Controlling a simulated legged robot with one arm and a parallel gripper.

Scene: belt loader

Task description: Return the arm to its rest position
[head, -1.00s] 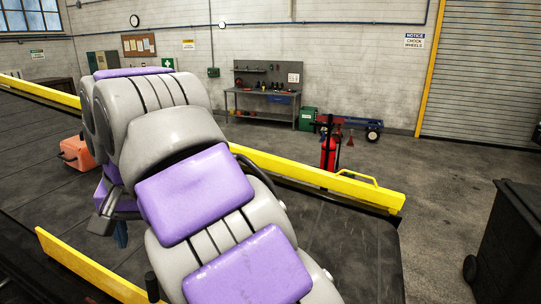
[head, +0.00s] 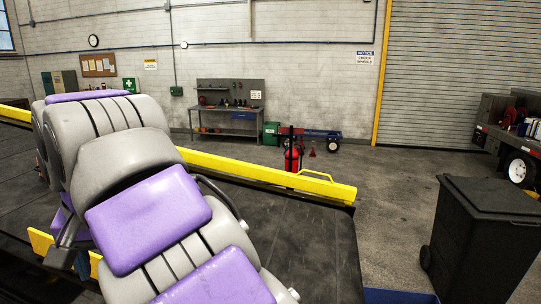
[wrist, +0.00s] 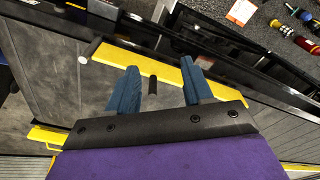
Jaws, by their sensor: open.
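My arm, grey with purple pads, extends over the dark belt (head: 310,235) of the loader in the left half of the head view. My gripper (wrist: 160,82) shows two blue fingers spread apart in the wrist view, with nothing held between them. Past the fingers lie a yellow rail (wrist: 180,72) and the dark belt surface. In the head view only a bit of blue finger shows below the arm at the lower left; the rest is hidden by the arm.
A yellow side rail (head: 265,172) runs along the belt's far edge. A black wheeled bin (head: 485,235) stands at the right, with a truck (head: 515,150) behind it. A red extinguisher (head: 293,155) and workbench (head: 230,115) stand beyond. Open concrete floor lies between.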

